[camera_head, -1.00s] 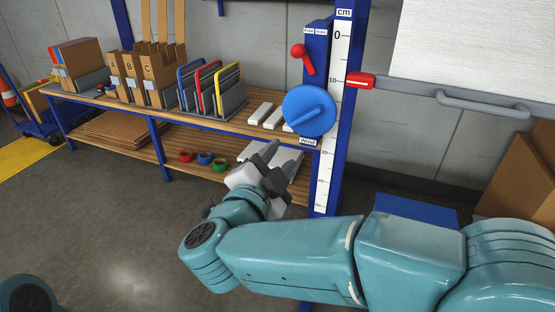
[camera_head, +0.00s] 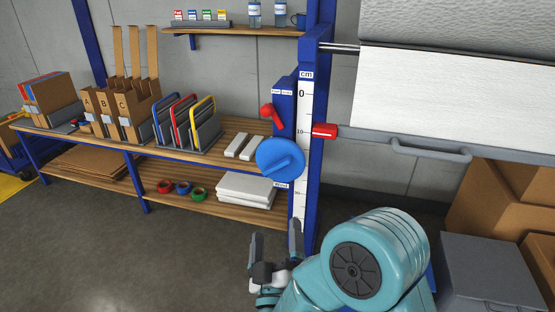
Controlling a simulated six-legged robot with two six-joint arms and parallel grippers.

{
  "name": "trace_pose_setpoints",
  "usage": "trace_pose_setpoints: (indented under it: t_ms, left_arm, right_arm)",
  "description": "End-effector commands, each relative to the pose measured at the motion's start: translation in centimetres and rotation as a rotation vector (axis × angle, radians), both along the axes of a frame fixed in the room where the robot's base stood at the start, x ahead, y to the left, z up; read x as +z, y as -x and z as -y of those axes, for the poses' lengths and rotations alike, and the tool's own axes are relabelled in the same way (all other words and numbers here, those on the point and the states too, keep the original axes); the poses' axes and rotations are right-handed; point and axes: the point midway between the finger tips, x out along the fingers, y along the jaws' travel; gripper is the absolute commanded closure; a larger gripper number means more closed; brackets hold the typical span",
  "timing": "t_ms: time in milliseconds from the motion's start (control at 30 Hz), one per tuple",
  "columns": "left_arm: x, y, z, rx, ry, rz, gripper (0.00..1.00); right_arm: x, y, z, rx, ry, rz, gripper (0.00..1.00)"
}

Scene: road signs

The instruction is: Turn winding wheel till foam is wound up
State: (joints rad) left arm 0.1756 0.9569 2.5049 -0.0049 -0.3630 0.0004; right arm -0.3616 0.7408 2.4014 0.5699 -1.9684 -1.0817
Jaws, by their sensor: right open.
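The blue winding wheel (camera_head: 280,161) is a round disc with a raised bar across its face, mounted on the blue post (camera_head: 315,150). A label saying "Wind" sits just below it. The white foam sheet (camera_head: 440,105) hangs down from a thick roll (camera_head: 460,32) at the upper right. A grey bar with a handle (camera_head: 430,148) runs along its bottom edge. A red pointer (camera_head: 324,131) on that bar stands near the 10 mark of the scale (camera_head: 302,120). My right gripper (camera_head: 274,238) is open and empty, below and apart from the wheel. My left gripper is out of view.
A red lever (camera_head: 271,115) sits just above the wheel. Left of the post, a wooden bench (camera_head: 120,148) holds cardboard files and coloured frames; tape rolls (camera_head: 182,188) and white blocks (camera_head: 245,188) lie on its lower shelf. Boxes (camera_head: 490,262) stand at the right.

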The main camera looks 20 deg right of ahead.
Motion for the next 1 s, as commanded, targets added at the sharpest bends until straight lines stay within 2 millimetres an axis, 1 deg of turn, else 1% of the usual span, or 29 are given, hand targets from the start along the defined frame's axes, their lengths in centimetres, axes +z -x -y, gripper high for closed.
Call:
trace_pose_setpoints:
  t_ms: [167,500,700,833,1000]
  left_arm:
    - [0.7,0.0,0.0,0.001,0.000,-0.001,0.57]
    - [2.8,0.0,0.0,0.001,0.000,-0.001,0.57]
    - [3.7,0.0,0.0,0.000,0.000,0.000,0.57]
    - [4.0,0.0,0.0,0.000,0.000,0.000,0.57]
    - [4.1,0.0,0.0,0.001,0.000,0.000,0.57]
  right_arm:
    - [0.8,-1.9,1.0,-0.010,-0.005,0.002,0.00]
    - [3.3,-9.2,3.5,-0.009,-0.005,0.003,0.00]
    - [4.3,-12.7,4.8,-0.008,-0.004,0.002,0.00]
    - [4.7,-14.0,5.2,-0.006,-0.004,0.003,0.00]
    - [4.8,-14.6,5.4,-0.005,-0.004,0.002,0.00]
